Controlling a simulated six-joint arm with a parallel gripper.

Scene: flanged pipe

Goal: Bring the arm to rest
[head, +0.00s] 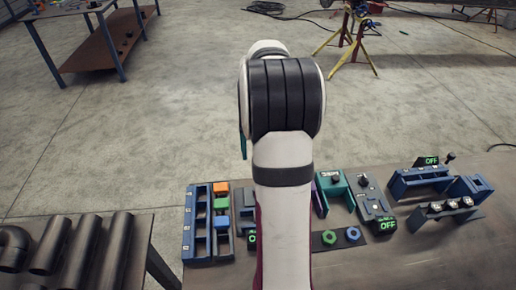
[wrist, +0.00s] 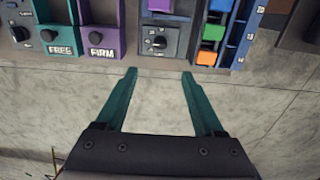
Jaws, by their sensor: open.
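My gripper (wrist: 159,73) shows in the wrist view with its two teal fingers spread apart and nothing between them. Concrete floor shows between and around the fingers, and the row of bench fixtures lies beyond the fingertips at the top of the picture. In the head view my white and black arm rises from the bottom middle over the bench and hides most of the gripper. Only a thin teal sliver of a finger (head: 243,143) shows left of the arm.
The workbench (head: 420,262) carries a blue rack (head: 188,222), orange, green and blue blocks, a teal fixture (head: 331,190) and switch units with OFF displays. Dark pipes (head: 80,245) lie on a table at left. A purple FIRM box (wrist: 101,42) shows in the wrist view.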

